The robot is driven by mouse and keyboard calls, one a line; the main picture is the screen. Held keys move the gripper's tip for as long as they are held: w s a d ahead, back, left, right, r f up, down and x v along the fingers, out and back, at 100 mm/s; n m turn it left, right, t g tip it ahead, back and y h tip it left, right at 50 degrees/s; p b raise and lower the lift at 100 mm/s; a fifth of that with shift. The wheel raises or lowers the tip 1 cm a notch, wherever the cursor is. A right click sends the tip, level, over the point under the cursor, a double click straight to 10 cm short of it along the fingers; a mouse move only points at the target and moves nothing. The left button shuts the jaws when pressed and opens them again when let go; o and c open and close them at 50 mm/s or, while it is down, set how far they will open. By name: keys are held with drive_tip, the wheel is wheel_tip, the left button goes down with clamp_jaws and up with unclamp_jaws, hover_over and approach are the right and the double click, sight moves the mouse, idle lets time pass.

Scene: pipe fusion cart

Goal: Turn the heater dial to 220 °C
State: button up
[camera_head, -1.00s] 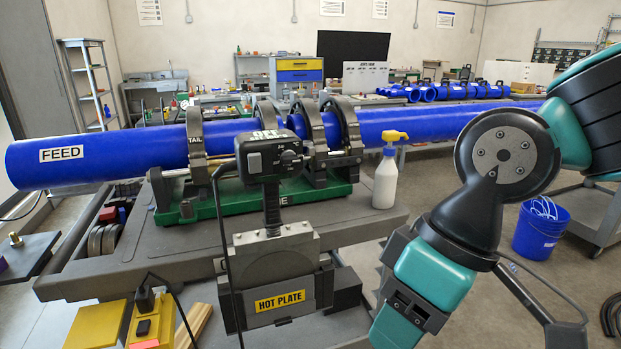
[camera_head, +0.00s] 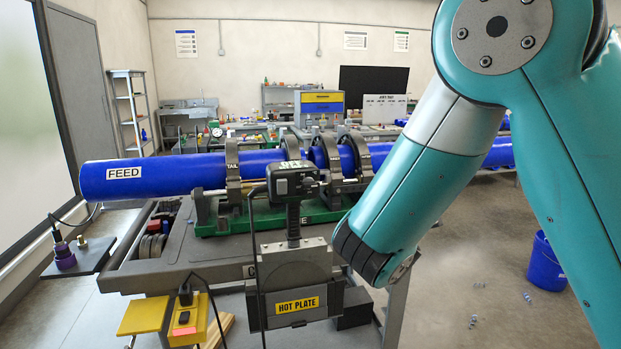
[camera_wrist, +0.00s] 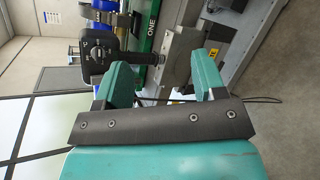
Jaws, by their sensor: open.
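The heater (camera_head: 297,285) stands upright with its "HOT PLATE" label facing me. Its black control box (camera_head: 285,182) is on top, and the small dark dial (camera_head: 308,181) is on the box's right part. The dial's setting and the tilted marking above the box are too small to read. In the wrist view the control box (camera_wrist: 97,48) appears sideways at the upper left. My gripper (camera_wrist: 162,66) is open, with two teal fingers apart and nothing between them. The box lies beyond the fingers, nearer the left one, with no contact visible. The head view does not clearly show the fingers.
The blue FEED pipe (camera_head: 150,178) lies in clamps behind the control box. A black cable hangs at the box's left. A yellow box (camera_head: 183,330) with a plug and a glowing red patch is at lower left. A blue bucket (camera_head: 543,262) stands on the right floor.

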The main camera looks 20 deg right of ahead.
drive_tip(key=w+a+r+n+t, duration=0.2)
drive_tip(key=n, duration=0.3)
drive_tip(key=n+t+y+p, duration=0.3)
drive_tip(key=n+y, duration=0.2)
drive_tip(key=n, duration=0.6)
approach(310, 186)
drive_tip(key=shift+m, duration=0.3)
drive_tip(key=w+p, duration=0.9)
drive_tip(key=p, duration=0.3)
drive_tip(key=shift+w+f, duration=0.1)
drive_tip(key=shift+w, duration=0.35)
drive_tip(key=c, duration=0.9)
